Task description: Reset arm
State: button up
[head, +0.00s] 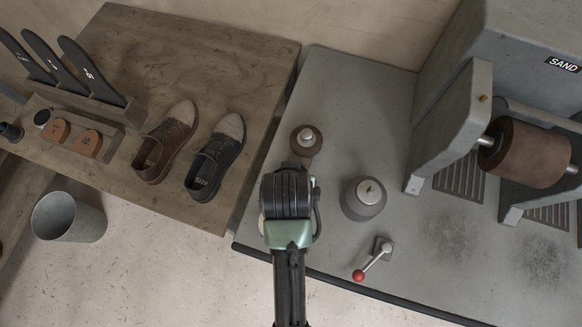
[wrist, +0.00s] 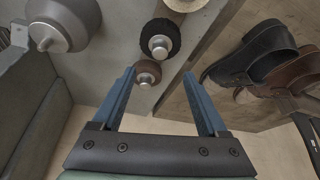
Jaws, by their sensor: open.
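My gripper (wrist: 159,76) is open in the wrist view, its two blue fingers apart with nothing held between them. A small brown wheel (wrist: 147,70) and a black brush wheel (wrist: 158,38) show beyond and between the fingertips; I see no contact with them. In the head view my arm reaches up from the bottom edge and its green and black wrist is over the left edge of the grey machine bench (head: 395,270). The fingers are hidden there beneath the wrist.
The sanding drum (head: 523,152) is at right. Brown (head: 165,145) and black (head: 215,160) shoes stand on the wooden table (head: 215,55). A bin (head: 70,217) is at lower left.

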jog(key=shift+s+r, duration=0.15)
jog(key=shift+r, duration=0.15)
